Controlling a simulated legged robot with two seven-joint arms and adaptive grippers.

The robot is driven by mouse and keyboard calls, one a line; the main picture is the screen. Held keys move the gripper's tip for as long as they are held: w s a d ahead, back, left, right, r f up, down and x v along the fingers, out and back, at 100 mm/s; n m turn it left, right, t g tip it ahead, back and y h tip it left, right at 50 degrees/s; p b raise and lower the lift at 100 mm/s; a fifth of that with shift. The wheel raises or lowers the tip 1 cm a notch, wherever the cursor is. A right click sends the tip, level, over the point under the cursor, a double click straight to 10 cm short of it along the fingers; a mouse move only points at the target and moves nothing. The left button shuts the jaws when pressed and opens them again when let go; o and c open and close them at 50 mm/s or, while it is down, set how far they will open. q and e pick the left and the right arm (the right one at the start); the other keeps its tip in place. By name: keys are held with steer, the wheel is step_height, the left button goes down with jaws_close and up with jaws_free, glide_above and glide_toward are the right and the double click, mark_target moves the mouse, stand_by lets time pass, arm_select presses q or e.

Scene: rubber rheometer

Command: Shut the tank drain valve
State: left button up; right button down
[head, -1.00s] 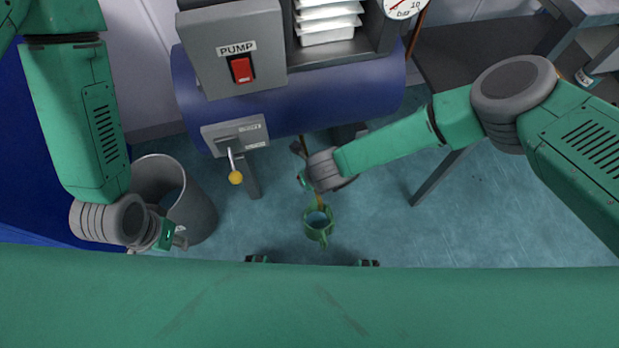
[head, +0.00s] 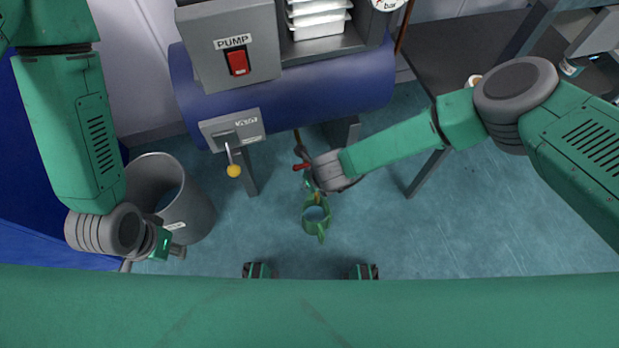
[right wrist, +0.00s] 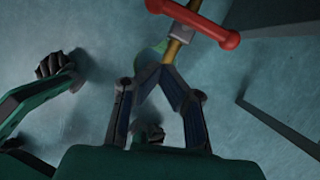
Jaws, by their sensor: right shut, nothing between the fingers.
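The tank drain valve shows in the right wrist view as a red bar handle (right wrist: 200,22) on a brass pipe (right wrist: 172,52), lying crosswise to the pipe. In the head view the red handle (head: 301,166) shows just left of my right wrist, under the blue tank (head: 300,98). My right gripper (right wrist: 162,70) is shut and empty; its tips are close below the handle, overlapping the lower pipe end in view. Whether they touch is unclear. In the head view it is mostly hidden by the wrist. My left gripper (head: 176,250) hangs low beside the grey bin; its fingers are unclear.
A green can (head: 317,217) stands on the floor below the pipe. A yellow-knobbed lever (head: 233,165) hangs under the tank, below the red pump switch (head: 237,62). A grey bin (head: 187,210) stands at left, a dark table (head: 455,75) at right.

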steer(key=p+v, duration=0.4)
steer(key=v, duration=0.6)
steer(key=shift+a, duration=0.4)
steer(key=shift+s, duration=0.25)
steer(key=s+d+r+n+g+p, duration=0.1)
steer(key=s+d+r+n, duration=0.3)
steer(key=d+n, duration=0.5)
steer(key=s+d+r+n+g+h+p, duration=0.1)
steer(key=s+d+r+n+p, duration=0.1)
steer(key=s+d+r+n, duration=0.3)
steer(key=s+d+r+n+g+h+p, duration=0.1)
steer(key=s+d+r+n, duration=0.4)
steer(key=s+d+n, duration=0.5)
steer(key=d+n, duration=0.2)
steer(key=n, duration=0.4)
steer(key=shift+d+r+p, duration=0.2)
steer(key=shift+d+p, duration=0.1)
steer(key=shift+p, duration=0.05)
